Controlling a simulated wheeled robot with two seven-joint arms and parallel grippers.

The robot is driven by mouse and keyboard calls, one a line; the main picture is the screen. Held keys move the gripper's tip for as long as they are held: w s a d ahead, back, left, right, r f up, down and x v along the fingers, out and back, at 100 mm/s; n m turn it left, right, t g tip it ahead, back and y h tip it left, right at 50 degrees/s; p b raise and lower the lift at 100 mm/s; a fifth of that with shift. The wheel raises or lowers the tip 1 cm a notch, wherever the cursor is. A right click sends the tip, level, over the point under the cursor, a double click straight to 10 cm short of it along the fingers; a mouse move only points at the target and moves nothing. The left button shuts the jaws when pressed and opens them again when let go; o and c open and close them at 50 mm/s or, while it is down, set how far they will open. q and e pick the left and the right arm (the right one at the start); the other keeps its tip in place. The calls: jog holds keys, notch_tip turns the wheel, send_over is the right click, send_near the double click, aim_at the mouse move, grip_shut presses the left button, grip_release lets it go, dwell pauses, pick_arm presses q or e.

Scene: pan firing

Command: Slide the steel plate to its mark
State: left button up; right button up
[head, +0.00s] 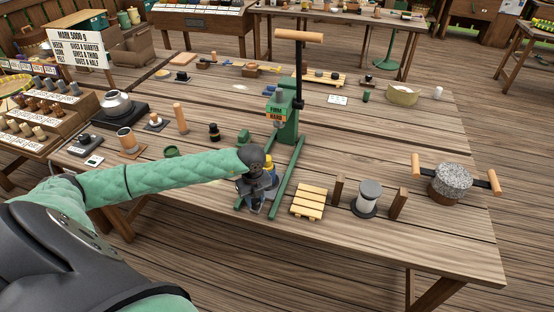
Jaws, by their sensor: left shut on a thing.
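My left gripper (254,200) reaches in from the left and points down at the foot of a green press (287,124), between its two green rails. It is shut on a small grey thing low at its fingertips. This seems to be the steel plate, but the gripper hides most of it and its edges are unclear. A yellow piece (271,164) shows just behind the gripper. I cannot make out the plate's mark. My right gripper is not in view.
A wooden slatted pallet (309,202) lies right of the rails. Beyond it are a grey-white cylinder (368,195) between wooden posts and a stone disc (452,178) with handles. Pots and small jars stand left. The table's front right is bare.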

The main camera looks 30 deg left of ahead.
pick_arm(q)
jog(key=shift+s+d, duration=0.25)
jog(key=shift+s, duration=0.85)
jog(key=o, duration=1.1)
jog(key=shift+c, duration=0.2)
